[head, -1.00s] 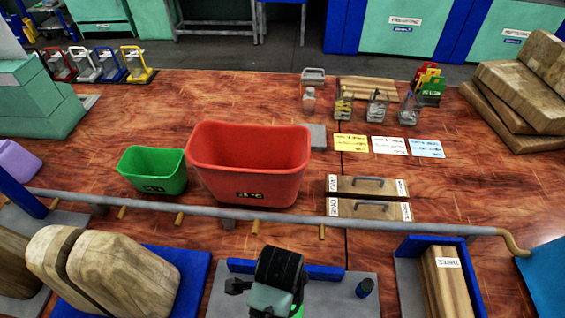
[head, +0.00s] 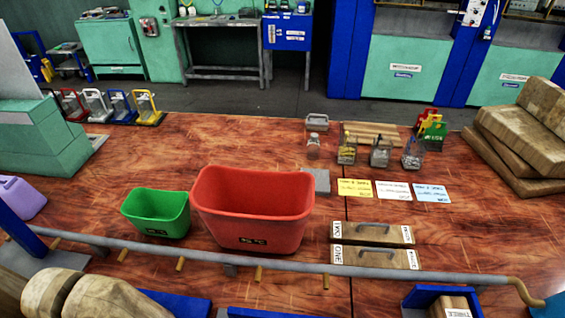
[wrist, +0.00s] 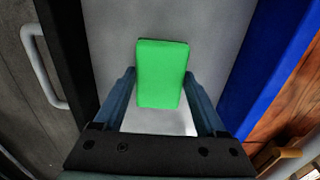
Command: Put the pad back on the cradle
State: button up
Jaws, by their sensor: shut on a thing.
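My gripper (wrist: 160,88) is shut on a green block-shaped pad (wrist: 161,65) in the wrist view, with one finger on each side of it. The pad's flat green face is toward the camera. Behind it is a grey plate (wrist: 205,30) with a blue raised edge (wrist: 275,65) on the right. I cannot tell whether the pad touches the plate. My gripper and the pad are not in the head view. I cannot make out which thing is the cradle.
A grey rail (head: 300,268) runs along the bench front. Behind it stand a red bin (head: 250,215), a green bin (head: 157,213) and two wooden boxes (head: 372,232). Wooden blocks (head: 515,125) are at right. In the wrist view a grey handle (wrist: 40,65) is at left.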

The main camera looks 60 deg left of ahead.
jog(key=shift+f, duration=0.2)
jog(key=o, duration=1.3)
jog(key=shift+c, duration=0.2)
jog(key=shift+r, duration=0.15)
notch_tip(320, 180, up, 12)
jog(key=shift+r, duration=0.1)
